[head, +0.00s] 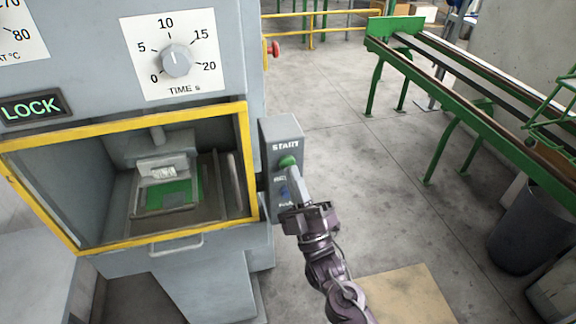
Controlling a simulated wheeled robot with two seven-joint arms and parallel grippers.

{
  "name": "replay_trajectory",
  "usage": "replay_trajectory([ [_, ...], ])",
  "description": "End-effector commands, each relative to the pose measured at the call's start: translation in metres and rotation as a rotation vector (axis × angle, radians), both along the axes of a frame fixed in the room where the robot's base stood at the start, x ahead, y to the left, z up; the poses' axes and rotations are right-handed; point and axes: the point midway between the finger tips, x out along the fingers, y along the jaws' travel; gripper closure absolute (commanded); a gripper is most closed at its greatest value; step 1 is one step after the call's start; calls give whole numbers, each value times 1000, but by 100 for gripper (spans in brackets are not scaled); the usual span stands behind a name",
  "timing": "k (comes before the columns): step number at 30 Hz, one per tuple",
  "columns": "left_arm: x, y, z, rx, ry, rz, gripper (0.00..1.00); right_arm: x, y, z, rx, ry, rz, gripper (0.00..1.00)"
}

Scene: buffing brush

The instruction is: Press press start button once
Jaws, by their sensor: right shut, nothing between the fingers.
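The box is fixed to the right side of the grey press. My right gripper (294,172) is shut and empty. Its fingertips are at the lower right edge of the button, partly over it in the picture; I cannot tell whether they touch. A blue control (283,190) lower on the box is partly hidden beside the gripper. My left gripper is not in view.
The press has a yellow-framed window (248,165), a lit LOCK sign (34,106) and a time dial (177,61). A red knob (274,48) sticks out on its side. A green-framed conveyor (470,95) and a dark bin (525,232) stand right.

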Motion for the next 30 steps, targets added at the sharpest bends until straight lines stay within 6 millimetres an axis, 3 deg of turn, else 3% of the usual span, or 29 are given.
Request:
replay_trajectory([
  [30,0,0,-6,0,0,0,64,8,3,0,1,-1,0,100],
])
